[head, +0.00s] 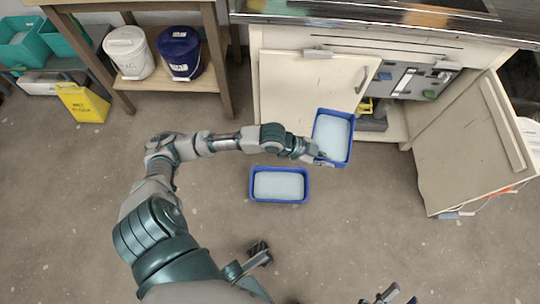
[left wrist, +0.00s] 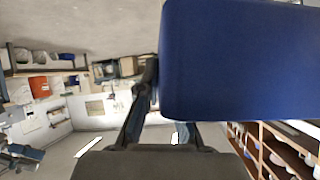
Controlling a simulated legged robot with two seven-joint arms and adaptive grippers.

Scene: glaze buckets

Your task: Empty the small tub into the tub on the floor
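A blue tub (head: 333,137) with pale, whitish contents is raised in front of the cabinet. My left gripper (head: 319,156) is shut on its near edge, and the tub is turned slightly in the picture. In the left wrist view the tub's blue side (left wrist: 240,60) fills the upper right, with the fingers (left wrist: 160,100) at its edge. A second blue tub (head: 280,185), also with pale contents, sits on the floor below and left of the held one. My right gripper (head: 390,296) is partly cut off at the bottom edge; its visible fingers look apart and empty.
A white bucket (head: 129,53) and a dark blue bucket (head: 180,53) stand on a shelf. The floor around the lower tub is clear.

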